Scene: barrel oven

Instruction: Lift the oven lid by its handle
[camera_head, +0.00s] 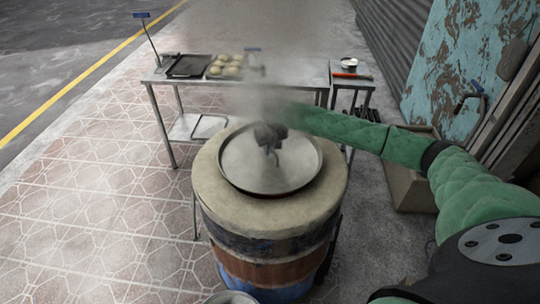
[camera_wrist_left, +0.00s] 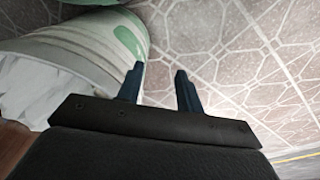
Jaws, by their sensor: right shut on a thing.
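The barrel oven (camera_head: 270,220) stands in the middle of the head view, with a pale round top and a banded barrel body. The round metal lid (camera_head: 245,173) lies over its top opening. My right arm reaches in from the right, and my right gripper (camera_head: 271,150) is over the lid's middle, shut on the lid handle, which is mostly hidden by the gripper and steam. My left gripper (camera_wrist_left: 160,85) shows in the left wrist view, its two fingers apart with nothing between them; it is not in the head view.
Steam blurs the area above the oven. Behind it stands a metal table (camera_head: 290,75) with a dark tray (camera_head: 188,66) and a tray of buns (camera_head: 226,66). A small side stand (camera_head: 350,80) holds a bowl. Tiled floor at left is clear.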

